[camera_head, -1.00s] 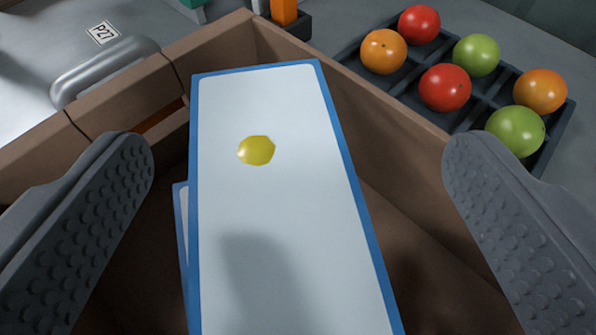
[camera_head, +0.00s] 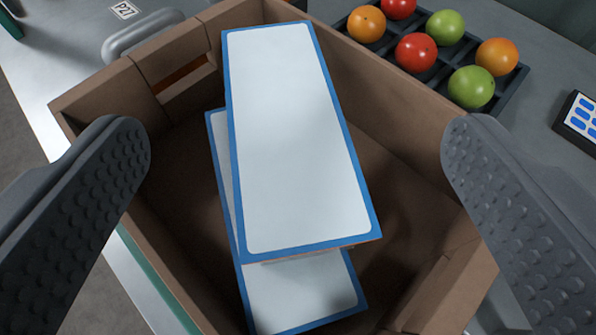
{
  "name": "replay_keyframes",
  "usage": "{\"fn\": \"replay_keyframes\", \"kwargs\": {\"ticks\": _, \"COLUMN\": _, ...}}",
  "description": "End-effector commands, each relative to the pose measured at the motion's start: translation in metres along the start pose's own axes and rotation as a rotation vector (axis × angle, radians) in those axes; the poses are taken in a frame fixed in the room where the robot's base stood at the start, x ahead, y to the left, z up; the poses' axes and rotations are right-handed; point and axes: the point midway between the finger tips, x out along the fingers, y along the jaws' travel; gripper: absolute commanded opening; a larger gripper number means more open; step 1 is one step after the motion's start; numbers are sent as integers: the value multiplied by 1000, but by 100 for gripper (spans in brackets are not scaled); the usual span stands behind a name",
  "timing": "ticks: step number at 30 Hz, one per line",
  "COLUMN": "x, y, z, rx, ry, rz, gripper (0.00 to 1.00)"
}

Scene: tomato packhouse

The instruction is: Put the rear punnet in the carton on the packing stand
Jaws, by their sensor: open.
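The brown carton (camera_head: 420,215) stands open below my gripper (camera_head: 296,150). Inside it are two flat-topped punnets with white lids and blue edges. The upper punnet (camera_head: 290,130) sits partly over the lower punnet (camera_head: 300,290), slightly turned and offset from it. The lower punnet shows only along its left side and near end. I cannot tell which of the two is the rear punnet. My gripper is open and empty, with one finger on each side of the upper punnet, apart from it.
A dark tray (camera_head: 507,88) of red, orange and green tomatoes lies beyond the carton at the upper right. A dark keypad-like device (camera_head: 578,118) with blue buttons is at the right edge. A grey rounded handle-like object (camera_head: 140,32) and a P27 label (camera_head: 124,10) are at the upper left.

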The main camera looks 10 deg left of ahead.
Motion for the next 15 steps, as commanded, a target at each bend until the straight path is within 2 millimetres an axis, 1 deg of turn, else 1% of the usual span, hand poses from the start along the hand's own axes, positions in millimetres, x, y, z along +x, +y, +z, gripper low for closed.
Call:
{"fn": "replay_keyframes", "kwargs": {"ticks": 1, "x": -7, "y": -1, "z": 0, "rx": 0, "ry": -1, "rz": -1, "gripper": 85}}
{"fn": "replay_keyframes", "kwargs": {"ticks": 6, "x": -26, "y": -1, "z": -2, "rx": 1, "ry": 3, "rz": -1, "gripper": 85}}
{"fn": "replay_keyframes", "kwargs": {"ticks": 10, "x": -35, "y": 0, "z": -1, "rx": 1, "ry": 2, "rz": -1, "gripper": 85}}
{"fn": "replay_keyframes", "kwargs": {"ticks": 15, "x": -39, "y": 0, "z": 0, "rx": 1, "ry": 2, "rz": 0, "gripper": 85}}
